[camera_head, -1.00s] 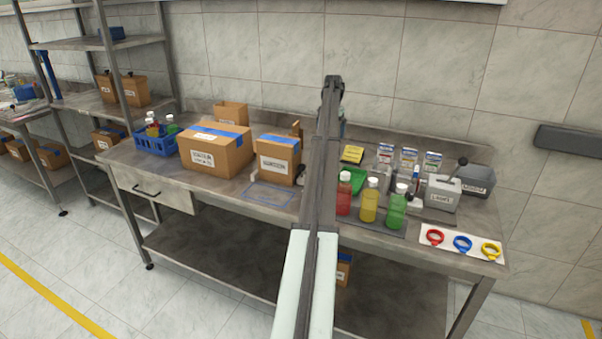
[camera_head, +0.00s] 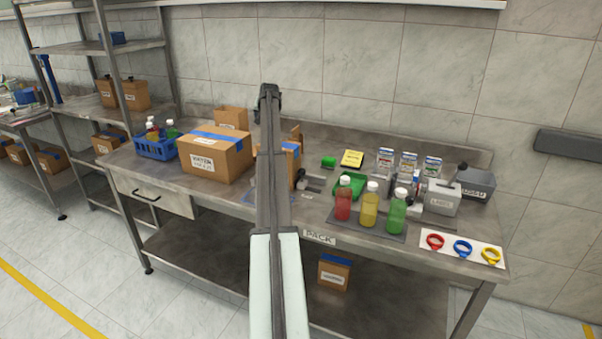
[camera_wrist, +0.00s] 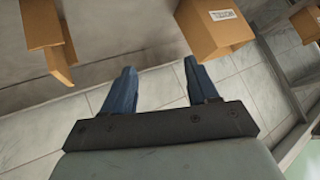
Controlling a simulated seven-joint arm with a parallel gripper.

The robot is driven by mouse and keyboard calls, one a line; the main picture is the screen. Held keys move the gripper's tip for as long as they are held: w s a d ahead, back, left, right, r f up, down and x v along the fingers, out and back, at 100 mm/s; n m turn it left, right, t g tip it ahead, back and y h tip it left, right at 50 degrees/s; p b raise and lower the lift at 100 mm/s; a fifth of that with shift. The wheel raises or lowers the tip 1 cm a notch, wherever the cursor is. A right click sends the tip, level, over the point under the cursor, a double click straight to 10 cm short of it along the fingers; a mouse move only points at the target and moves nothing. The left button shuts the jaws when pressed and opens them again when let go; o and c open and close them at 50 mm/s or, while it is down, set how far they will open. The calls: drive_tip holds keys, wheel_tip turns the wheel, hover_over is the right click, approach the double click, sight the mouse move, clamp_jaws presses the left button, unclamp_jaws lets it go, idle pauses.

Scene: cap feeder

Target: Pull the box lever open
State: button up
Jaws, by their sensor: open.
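A grey box (camera_head: 440,198) with a black-knobbed lever (camera_head: 456,172) stands at the right of the bench in the head view. The lever leans up and to the right. The lever does not show in the wrist view. My gripper (camera_wrist: 158,66) is open and empty in the wrist view, with its two dark blue fingers spread apart. In the head view my arm rises left of the bench's middle, well left of the grey box; its gripper cannot be made out there.
Red, yellow and green bottles (camera_head: 369,205) stand in front, left of the grey box. A dark grey bin (camera_head: 477,184) stands behind it. A card with colored rings (camera_head: 462,246) lies at front right.

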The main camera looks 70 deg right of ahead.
drive_tip(key=w+a+n+t, duration=0.1)
drive_tip(key=w+a, duration=0.3)
drive_tip(key=a, duration=0.1)
drive_tip(key=w+a+f+n+t+h, duration=0.1)
drive_tip(key=w+a+n, duration=0.1)
drive_tip(key=w+a, duration=0.2)
drive_tip(key=w+a+n+t, duration=0.1)
drive_tip(key=w+a, duration=0.3)
drive_tip(key=a, duration=0.4)
drive_tip(key=shift+w+f, duration=0.4)
drive_tip(key=a, duration=0.2)
drive_tip(key=w+a+n, duration=0.1)
drive_tip(key=a, duration=0.1)
drive_tip(key=w+a+n+t, duration=0.1)
drive_tip(key=shift+a+f+h, duration=0.15)
drive_tip(key=shift+a+h, duration=0.25)
drive_tip(key=s+a+n, duration=0.1)
drive_tip(key=a, duration=0.2)
drive_tip(key=n+g+h, duration=0.2)
drive_tip(key=n+g, duration=0.6)
drive_tip(key=n, duration=0.2)
approach(302, 170)
drive_tip(key=x, duration=0.9)
drive_tip(key=shift+w+f, duration=0.1)
drive_tip(key=shift+f, duration=0.3)
drive_tip(key=shift+d+r, duration=0.15)
clamp_jaws()
